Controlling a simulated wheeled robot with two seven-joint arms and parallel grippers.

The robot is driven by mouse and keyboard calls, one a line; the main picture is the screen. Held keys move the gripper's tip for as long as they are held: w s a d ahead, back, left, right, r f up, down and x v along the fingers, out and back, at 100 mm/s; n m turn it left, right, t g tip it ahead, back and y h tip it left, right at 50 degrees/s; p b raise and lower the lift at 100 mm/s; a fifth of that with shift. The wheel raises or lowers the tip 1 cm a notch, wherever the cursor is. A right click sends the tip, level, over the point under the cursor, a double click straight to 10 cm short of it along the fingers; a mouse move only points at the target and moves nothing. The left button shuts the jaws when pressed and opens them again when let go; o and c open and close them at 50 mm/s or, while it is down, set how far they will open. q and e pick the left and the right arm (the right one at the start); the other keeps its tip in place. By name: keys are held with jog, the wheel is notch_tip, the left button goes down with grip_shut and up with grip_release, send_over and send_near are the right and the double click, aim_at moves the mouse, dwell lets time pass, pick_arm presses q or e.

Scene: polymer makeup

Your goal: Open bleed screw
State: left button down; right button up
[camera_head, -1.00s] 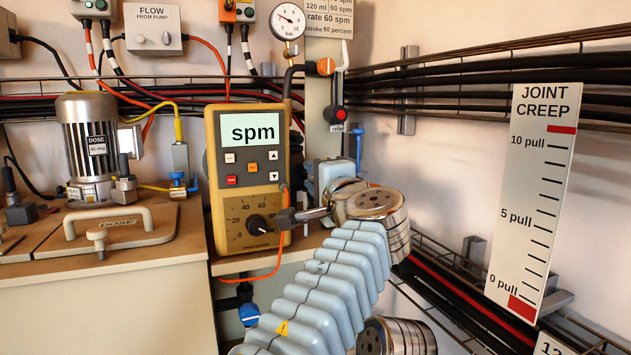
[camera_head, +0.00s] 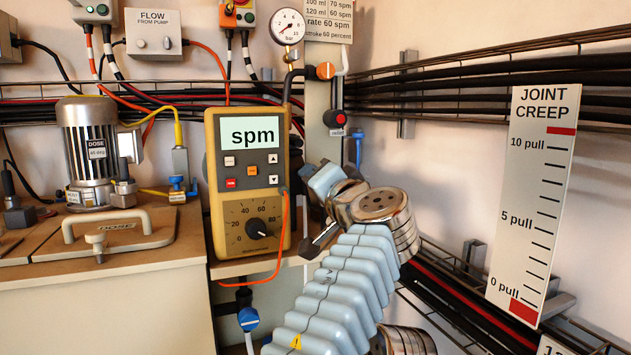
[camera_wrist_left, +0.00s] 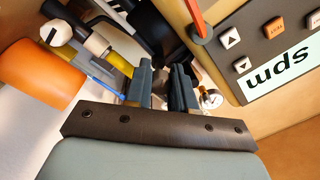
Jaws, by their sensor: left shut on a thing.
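My left gripper (camera_head: 326,180) is a pale blue hand just right of the yellow spm meter (camera_head: 246,185). Its fingers point away from the head camera and are hidden there. In the left wrist view the two dark fingers (camera_wrist_left: 162,72) stand close together. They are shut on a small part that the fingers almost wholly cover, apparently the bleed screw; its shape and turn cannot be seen. The meter (camera_wrist_left: 275,50) shows upside down beside the fingers. My right gripper is not in view.
A blue fitting (camera_head: 358,145) and a red-black knob (camera_head: 336,118) are behind and above the hand. An orange cable (camera_head: 284,240) hangs by the meter. In the left wrist view an orange cylinder (camera_wrist_left: 50,90) is left of the fingers. A dosing motor (camera_head: 92,145) stands far left.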

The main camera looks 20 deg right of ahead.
pick_arm(q)
jog(key=shift+f, duration=0.15)
jog(key=c, duration=1)
grip_release()
jog(key=shift+o, duration=0.2)
jog(key=s+b, duration=0.5)
jog(key=s, duration=0.8)
jog(key=shift+s+a+f, duration=0.2)
jog(key=shift+s+f, duration=0.05)
jog(key=shift+s, duration=0.1)
